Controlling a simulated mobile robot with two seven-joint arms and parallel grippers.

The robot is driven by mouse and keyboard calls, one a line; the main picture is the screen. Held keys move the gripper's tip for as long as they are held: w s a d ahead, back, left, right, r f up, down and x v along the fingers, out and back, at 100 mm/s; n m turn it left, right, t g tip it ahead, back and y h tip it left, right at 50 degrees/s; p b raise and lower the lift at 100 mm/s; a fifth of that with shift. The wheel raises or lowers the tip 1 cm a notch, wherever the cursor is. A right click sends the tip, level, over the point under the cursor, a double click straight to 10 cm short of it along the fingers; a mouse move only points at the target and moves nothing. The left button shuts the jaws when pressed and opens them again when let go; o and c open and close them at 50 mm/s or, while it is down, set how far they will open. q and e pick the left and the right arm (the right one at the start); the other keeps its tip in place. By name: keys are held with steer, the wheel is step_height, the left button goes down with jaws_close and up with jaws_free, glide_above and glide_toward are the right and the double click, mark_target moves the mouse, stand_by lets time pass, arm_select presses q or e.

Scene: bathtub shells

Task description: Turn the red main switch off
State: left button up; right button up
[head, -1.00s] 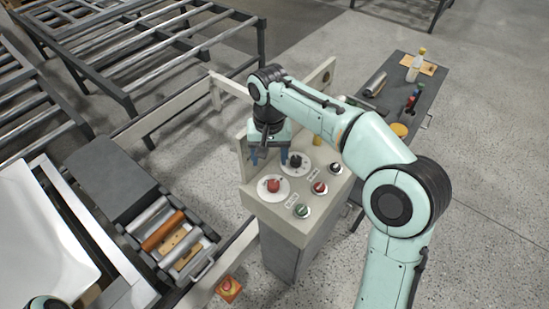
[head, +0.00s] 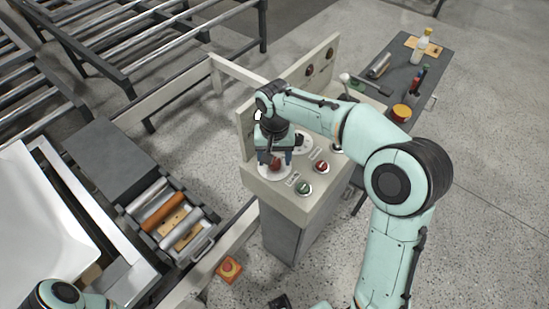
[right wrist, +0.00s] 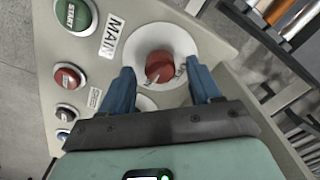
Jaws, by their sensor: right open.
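The red main switch (right wrist: 159,66) is a round red knob on a white disc (right wrist: 160,36) beside a MAIN label (right wrist: 112,36). It also shows in the head view (head: 275,164), partly covered by my right gripper (head: 274,158). My right gripper is open. In the right wrist view its two blue fingers (right wrist: 161,72) stand on either side of the knob with gaps. I cannot tell how far down they reach around it. My left gripper is out of view; only part of my left arm shows at the bottom left of the head view.
A cream backboard (head: 318,75) rises behind. A grey bench (head: 400,78) with bottles stands at right.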

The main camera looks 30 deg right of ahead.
steer(key=shift+f, duration=0.35)
steer(key=c, duration=1)
steer(key=shift+c, duration=0.2)
